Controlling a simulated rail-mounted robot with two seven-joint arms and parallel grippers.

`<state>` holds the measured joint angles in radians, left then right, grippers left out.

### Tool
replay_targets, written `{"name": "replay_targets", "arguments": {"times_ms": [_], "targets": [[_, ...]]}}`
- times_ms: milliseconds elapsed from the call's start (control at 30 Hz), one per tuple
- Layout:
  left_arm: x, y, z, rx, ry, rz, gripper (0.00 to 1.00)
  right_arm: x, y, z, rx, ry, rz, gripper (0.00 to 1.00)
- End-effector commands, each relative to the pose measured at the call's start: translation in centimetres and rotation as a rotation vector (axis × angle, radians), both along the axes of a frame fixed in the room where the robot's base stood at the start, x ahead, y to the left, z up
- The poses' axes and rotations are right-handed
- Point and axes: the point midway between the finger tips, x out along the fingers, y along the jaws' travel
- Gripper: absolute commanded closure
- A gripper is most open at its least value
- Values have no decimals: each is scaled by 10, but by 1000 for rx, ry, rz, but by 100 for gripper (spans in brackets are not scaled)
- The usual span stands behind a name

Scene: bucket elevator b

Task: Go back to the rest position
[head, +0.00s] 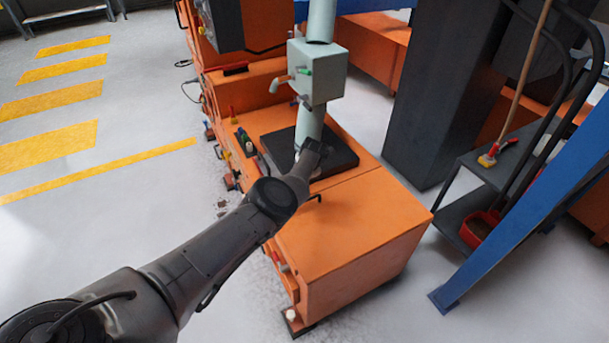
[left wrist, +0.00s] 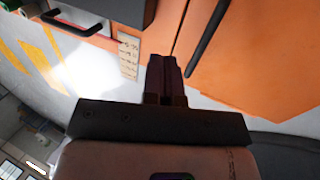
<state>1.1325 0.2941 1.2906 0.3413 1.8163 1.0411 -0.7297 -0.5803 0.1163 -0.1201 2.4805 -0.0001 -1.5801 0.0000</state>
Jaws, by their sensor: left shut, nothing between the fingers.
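My left arm reaches in from the lower left of the head view across the front of the orange machine base (head: 345,225). My left gripper (head: 318,148) is at its end, in front of the grey-green vertical pipe (head: 310,122) and over the dark square plate (head: 340,160). Whether it touches the pipe cannot be told. In the left wrist view the two dark fingers (left wrist: 166,72) are together with nothing between them. Orange panels (left wrist: 250,50) lie beyond them. My right gripper is in neither view.
A grey-green box (head: 317,72) with a tap and a green knob sits on the pipe. Small tools (head: 245,142) lie on the machine's left edge. A dark column (head: 440,95), a cart (head: 500,165) and a blue beam (head: 530,210) stand right. The floor at left is clear.

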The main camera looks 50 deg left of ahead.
Motion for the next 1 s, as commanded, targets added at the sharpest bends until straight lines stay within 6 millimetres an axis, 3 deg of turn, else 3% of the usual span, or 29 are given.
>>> {"name": "replay_targets", "arguments": {"times_ms": [133, 533, 667, 767, 833, 967, 1000], "targets": [[0, 0, 9, 0, 0, 0, 100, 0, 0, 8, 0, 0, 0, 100], [0, 0, 11, -1, -15, 36, 100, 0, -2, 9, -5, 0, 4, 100], [21, 12, 19, 67, -172, 75, 100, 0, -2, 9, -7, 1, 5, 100], [43, 29, 36, 188, -338, 61, 100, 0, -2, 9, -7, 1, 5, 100], [57, 46, 57, 302, -465, 31, 100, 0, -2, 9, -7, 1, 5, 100], [67, 91, 120, 551, -688, -43, 100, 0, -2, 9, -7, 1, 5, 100], [66, 103, 144, 634, -748, -80, 100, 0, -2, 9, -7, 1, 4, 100]]}}
